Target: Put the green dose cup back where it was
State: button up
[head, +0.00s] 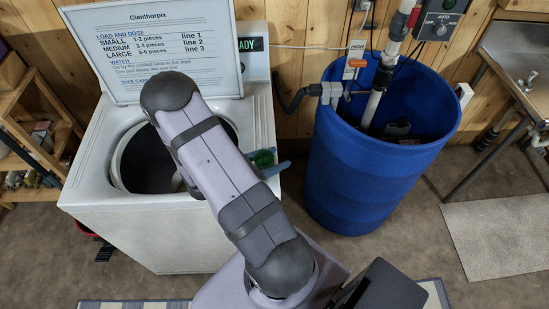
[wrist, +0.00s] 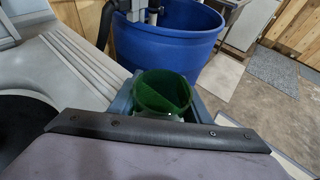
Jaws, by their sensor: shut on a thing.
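The green dose cup (head: 263,158) is at the right side of the white washing machine's top in the head view, partly hidden by my arm. In the wrist view the green cup (wrist: 162,92) is upright with its open mouth facing the camera. My gripper (head: 279,168) has its blue-grey fingers around the cup and is shut on it. The fingers also show on both sides of the cup in the wrist view (wrist: 163,105). Whether the cup touches the machine top is hidden.
The washing machine (head: 85,185) has an open lid (head: 160,75) with printed dosing text and an open drum (head: 140,165). A blue barrel (head: 365,180) with pipes and a hose stands close to its right. Wooden shelves (head: 25,110) are at the left, a metal sink (head: 525,65) at the right.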

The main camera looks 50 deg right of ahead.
jog(key=shift+f, duration=0.15)
jog(key=o, duration=1)
